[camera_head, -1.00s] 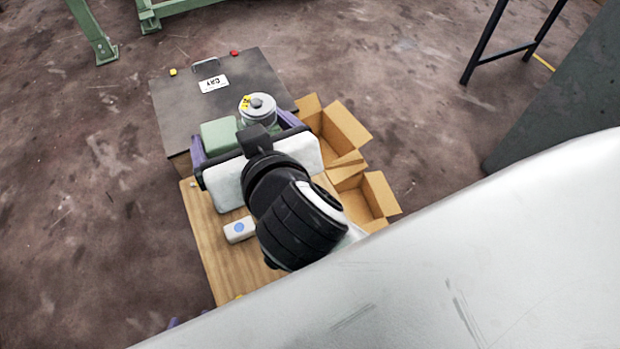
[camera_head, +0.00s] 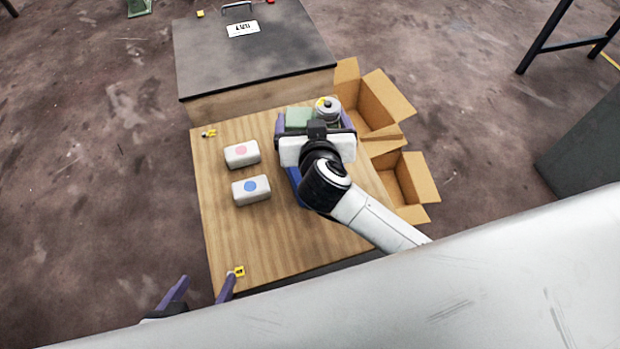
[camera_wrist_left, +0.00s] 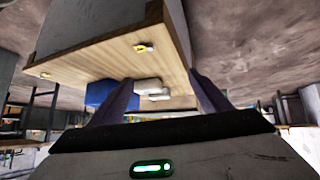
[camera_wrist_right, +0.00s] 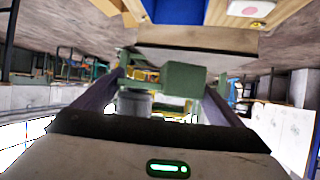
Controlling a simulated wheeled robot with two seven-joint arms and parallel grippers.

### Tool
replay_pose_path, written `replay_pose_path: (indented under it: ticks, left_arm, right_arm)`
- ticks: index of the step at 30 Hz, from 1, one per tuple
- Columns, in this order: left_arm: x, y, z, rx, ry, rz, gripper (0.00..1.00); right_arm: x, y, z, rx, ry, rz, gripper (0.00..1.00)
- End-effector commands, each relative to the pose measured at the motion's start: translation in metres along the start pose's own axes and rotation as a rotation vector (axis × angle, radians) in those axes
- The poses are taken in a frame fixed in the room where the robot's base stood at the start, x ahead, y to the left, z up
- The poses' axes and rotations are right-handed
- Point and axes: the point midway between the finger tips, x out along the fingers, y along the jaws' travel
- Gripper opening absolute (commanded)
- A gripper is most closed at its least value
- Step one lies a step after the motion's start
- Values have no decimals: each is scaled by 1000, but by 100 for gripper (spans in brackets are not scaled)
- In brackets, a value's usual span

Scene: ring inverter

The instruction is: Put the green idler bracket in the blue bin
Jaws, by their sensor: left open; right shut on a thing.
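The green idler bracket (camera_head: 299,117) shows as a green block beside a grey round part, over the table's far right part. It also shows in the right wrist view (camera_wrist_right: 182,80). My right gripper (camera_head: 314,118) is shut on it and hides part of it. The blue bin (camera_head: 296,184) is mostly hidden under my right arm in the head view. My left gripper (camera_head: 207,279) is open and empty at the table's near left corner.
On the wooden table (camera_head: 228,228) lie a white block with a pink dot (camera_head: 242,155) and one with a blue dot (camera_head: 251,190). Two open cardboard boxes (camera_head: 424,180) stand at the right. A dark-topped crate (camera_head: 255,58) is behind.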

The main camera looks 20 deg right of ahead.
Motion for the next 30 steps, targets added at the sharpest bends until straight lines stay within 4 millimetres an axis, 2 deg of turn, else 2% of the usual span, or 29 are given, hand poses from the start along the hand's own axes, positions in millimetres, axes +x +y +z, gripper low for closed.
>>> replay_pose_path:
  ticks: [1, 8, 13, 20, 27, 30]
  left_arm:
    - [5, 0, 4, 1, 2, 2, 71]
    - [10, 0, 10, -3, 4, 5, 71]
    - [14, 1, 14, -16, 20, 10, 71]
    - [15, 3, 15, -30, 31, 15, 71]
    - [24, 4, 19, -51, 56, 21, 71]
    - [21, 5, 16, -58, 63, 24, 71]
  right_arm:
    - [7, 2, 6, 3, 8, 2, 46]
    - [21, 6, 27, 8, 5, 8, 46]
    - [33, 6, 52, 8, 3, 8, 46]
    - [41, 6, 68, 9, 4, 8, 46]
    - [57, 5, 101, 8, 4, 7, 46]
    - [58, 5, 104, 7, 6, 7, 46]
